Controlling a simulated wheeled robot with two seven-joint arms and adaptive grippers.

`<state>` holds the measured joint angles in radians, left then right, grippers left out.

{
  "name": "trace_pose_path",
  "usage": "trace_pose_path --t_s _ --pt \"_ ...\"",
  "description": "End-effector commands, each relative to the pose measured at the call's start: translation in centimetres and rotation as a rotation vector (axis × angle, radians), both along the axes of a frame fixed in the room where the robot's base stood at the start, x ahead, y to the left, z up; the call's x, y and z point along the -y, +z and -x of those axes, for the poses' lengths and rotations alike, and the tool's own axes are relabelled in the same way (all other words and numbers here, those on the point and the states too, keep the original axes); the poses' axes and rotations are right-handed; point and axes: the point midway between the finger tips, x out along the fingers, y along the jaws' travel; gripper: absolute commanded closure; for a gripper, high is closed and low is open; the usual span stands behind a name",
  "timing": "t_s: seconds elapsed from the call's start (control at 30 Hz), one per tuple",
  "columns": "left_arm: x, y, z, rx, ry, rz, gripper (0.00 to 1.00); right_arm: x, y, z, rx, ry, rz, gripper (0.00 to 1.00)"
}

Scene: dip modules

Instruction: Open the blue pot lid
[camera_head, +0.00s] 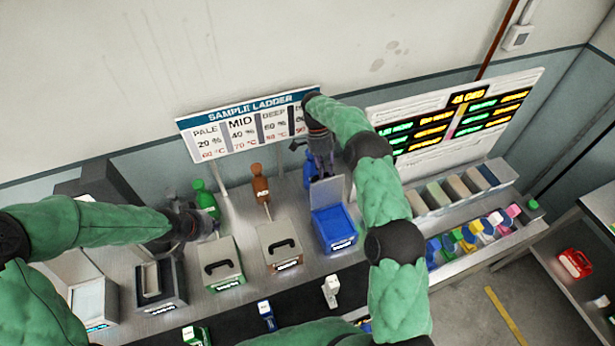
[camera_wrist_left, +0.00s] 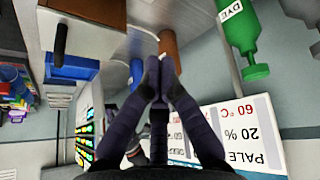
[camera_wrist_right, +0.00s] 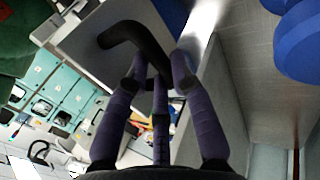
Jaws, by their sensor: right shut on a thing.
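The blue pot (camera_head: 337,232) stands in the middle of the bench. Its grey lid (camera_head: 327,191) is raised and stands roughly upright at the pot's back edge, so the blue inside shows. My right gripper (camera_wrist_right: 158,78) is behind the lid and shut on the black lid handle (camera_wrist_right: 135,34); the lid hides its fingertips in the head view. The grey lid panel (camera_wrist_right: 82,42) also shows in the right wrist view. My left gripper (camera_head: 207,224) is off to the left near the green bottle. Its fingertips (camera_wrist_left: 159,68) are together with nothing visible between them.
Closed grey-lidded pots (camera_head: 220,262) and (camera_head: 280,245) stand left of the blue pot. A green bottle (camera_head: 205,198) and a brown bottle (camera_head: 260,188) stand behind them. The sample ladder sign (camera_head: 245,128) rises at the back. A dark strip with small items runs along the front.

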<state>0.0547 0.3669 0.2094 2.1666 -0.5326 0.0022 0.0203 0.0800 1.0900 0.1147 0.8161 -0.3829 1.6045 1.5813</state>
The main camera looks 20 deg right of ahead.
Motion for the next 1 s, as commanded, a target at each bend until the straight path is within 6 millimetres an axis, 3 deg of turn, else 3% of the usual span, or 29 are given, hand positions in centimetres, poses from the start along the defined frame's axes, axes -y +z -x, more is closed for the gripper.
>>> trace_pose_path --t_s 0.2,0.4,0.7,1.0 --pt "2.7 1.2 -7.3 0.236 -0.065 0.118 1.00 0.1 0.4 -0.2 0.009 -0.001 0.001 1.00" --pt "7.1 1.1 -11.4 0.267 0.008 0.383 1.00 0.1 0.4 -0.3 0.010 -0.001 0.001 1.00" --pt "13.0 -0.8 -13.9 0.093 0.194 0.778 1.00 0.1 0.4 -0.3 0.011 -0.002 0.001 1.00" --pt "18.5 -3.1 -14.2 -0.220 0.360 1.136 1.00 0.1 0.5 -0.3 0.013 -0.002 0.001 1.00"
